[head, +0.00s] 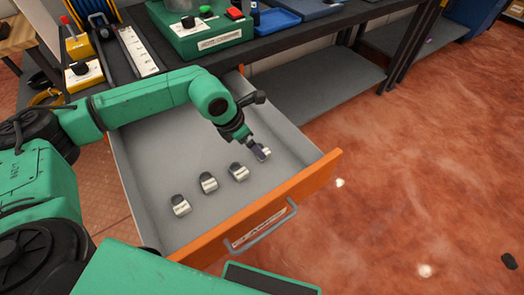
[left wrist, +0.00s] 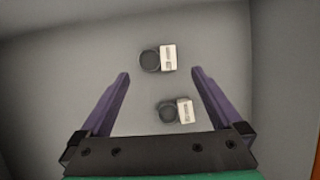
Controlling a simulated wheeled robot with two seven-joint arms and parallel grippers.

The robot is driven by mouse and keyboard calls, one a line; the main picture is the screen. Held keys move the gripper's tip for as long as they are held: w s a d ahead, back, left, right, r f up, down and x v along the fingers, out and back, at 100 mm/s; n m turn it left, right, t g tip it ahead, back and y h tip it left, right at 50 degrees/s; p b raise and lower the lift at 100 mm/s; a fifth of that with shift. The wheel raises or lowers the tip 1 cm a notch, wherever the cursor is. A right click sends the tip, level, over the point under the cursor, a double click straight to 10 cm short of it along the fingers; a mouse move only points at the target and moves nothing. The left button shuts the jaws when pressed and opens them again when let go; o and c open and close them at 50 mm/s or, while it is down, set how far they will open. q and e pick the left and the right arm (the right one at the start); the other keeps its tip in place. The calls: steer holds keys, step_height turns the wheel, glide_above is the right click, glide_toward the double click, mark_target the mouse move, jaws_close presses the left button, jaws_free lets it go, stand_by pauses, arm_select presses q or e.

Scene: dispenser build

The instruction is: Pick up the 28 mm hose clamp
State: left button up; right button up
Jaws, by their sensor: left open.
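Several hose clamps with silver bands and dark rings lie in a row on the grey drawer floor: one at the left (head: 181,206), one beside it (head: 208,183), a third (head: 238,172), and one at the right end (head: 264,154) by my left gripper (head: 256,148). Their size marks are too small to read, so I cannot tell which is 28 mm. In the left wrist view, the purple fingers of my left gripper (left wrist: 160,74) are open and empty. One clamp (left wrist: 158,59) shows beyond the fingertips and another (left wrist: 175,110) between the fingers, nearer the palm. My right gripper is not in view.
The open drawer (head: 292,187) has grey walls and an orange front with a handle and label. The workbench (head: 290,42) above it holds a green unit (head: 203,38), a blue tray (head: 277,20) and a cable reel. Drawer floor behind the clamps is bare.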

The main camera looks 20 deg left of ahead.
arm_select(q)
steer(key=x, duration=0.5)
steer(key=shift+w+a+f, duration=0.1)
steer(key=shift+w+a, duration=0.1)
steer(key=shift+w, duration=0.05)
steer(key=c, duration=1.3)
